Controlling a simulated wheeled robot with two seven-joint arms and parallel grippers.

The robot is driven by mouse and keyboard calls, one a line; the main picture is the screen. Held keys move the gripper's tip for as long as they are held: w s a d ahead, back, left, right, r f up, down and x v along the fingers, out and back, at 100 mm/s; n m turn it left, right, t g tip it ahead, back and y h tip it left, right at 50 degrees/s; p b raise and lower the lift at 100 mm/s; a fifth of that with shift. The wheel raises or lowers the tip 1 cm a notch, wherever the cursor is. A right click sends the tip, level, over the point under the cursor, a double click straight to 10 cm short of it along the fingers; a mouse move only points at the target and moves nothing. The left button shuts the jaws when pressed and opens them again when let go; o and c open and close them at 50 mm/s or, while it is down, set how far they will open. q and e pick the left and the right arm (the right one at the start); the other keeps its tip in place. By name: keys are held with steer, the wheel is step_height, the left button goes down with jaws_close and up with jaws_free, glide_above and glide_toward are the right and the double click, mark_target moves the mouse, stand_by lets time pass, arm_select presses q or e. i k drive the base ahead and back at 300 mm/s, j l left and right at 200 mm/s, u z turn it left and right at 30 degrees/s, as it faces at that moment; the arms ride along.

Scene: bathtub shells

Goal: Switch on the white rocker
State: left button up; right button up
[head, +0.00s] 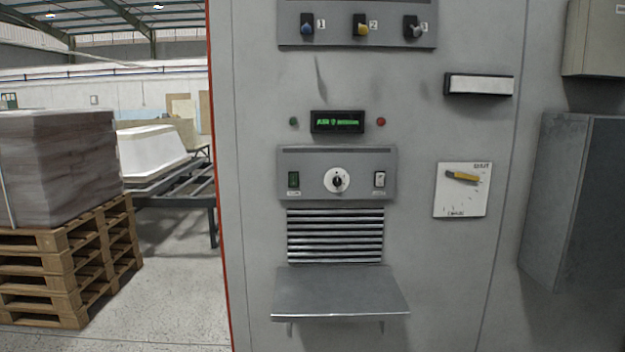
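The white rocker (380,179) sits at the right end of a grey control panel (361,191) on the cabinet front. A small label is below it; its print is too small to read. I cannot tell which way the rocker is tipped. A green rocker (294,180) sits at the panel's left end, and a round white dial with a black knob (337,180) is between them. Neither of my grippers shows in the head view.
A metal shelf (340,293) juts out below the vent slats (335,236). A yellow-handled lever plate (461,190) is to the right, near a protruding grey box (575,200). Numbered switches (358,26) are above. Stacked pallets (70,265) stand left on open floor.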

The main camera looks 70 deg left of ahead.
mark_target(380, 176)
steer(key=k+l+u, duration=0.1)
steer(key=u, duration=1.8)
steer(key=i+l, duration=0.1)
steer(key=k+j, duration=0.1)
